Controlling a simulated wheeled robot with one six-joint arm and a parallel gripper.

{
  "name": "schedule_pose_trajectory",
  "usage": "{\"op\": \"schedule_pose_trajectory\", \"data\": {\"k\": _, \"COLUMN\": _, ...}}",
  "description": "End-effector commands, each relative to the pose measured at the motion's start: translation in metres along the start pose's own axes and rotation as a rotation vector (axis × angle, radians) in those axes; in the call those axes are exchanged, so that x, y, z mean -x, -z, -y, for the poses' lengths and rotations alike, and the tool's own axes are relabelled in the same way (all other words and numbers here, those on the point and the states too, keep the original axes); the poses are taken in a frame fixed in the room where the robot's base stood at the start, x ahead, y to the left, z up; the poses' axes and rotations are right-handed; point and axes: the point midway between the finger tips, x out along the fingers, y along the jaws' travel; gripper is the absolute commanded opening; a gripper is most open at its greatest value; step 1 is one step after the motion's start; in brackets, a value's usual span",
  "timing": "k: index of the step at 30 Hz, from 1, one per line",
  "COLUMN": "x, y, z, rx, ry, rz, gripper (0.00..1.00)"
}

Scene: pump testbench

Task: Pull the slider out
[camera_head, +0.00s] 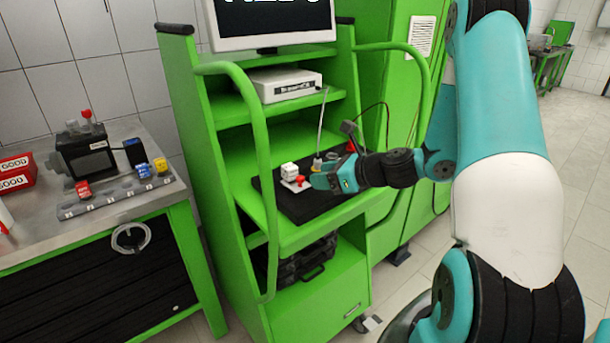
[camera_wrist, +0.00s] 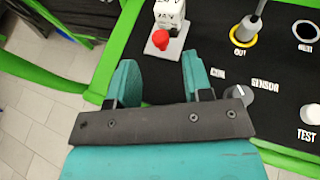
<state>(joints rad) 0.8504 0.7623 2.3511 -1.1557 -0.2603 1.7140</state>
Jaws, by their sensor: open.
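A white plate with a red knob (camera_wrist: 160,40), which looks like the slider, lies on the black panel (camera_wrist: 215,75) in the wrist view. A white block marked 24V (camera_wrist: 170,13) stands at its far end. My gripper (camera_wrist: 159,60) is open and empty, its teal fingertips just short of the red knob, one to each side of it. In the head view my gripper (camera_head: 318,181) is low over the panel, right beside the red knob (camera_head: 300,180) and the white block (camera_head: 289,170). Whether the fingers touch the panel cannot be told.
Green side rails (camera_head: 262,150) frame the cart. A workbench (camera_head: 130,205) with parts stands at left.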

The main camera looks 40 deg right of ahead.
Motion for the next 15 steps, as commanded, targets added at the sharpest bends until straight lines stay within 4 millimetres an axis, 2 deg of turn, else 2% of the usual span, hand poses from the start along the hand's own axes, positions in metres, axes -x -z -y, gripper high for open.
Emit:
{"op": "schedule_pose_trajectory", "data": {"k": 1, "x": -0.011, "y": -0.001, "z": -0.001, "rx": 0.002, "ry": -0.006, "rz": -0.002, "gripper": 0.46}}
{"op": "schedule_pose_trajectory", "data": {"k": 6, "x": -0.039, "y": -0.001, "z": -0.001, "rx": 0.001, "ry": -0.003, "rz": -0.001, "gripper": 0.46}}
{"op": "schedule_pose_trajectory", "data": {"k": 10, "x": -0.051, "y": -0.001, "z": 0.0, "rx": 0.001, "ry": -0.001, "rz": -0.001, "gripper": 0.46}}
{"op": "schedule_pose_trajectory", "data": {"k": 15, "x": -0.056, "y": 0.0, "z": 0.0, "rx": 0.0, "ry": 0.001, "rz": -0.001, "gripper": 0.46}}
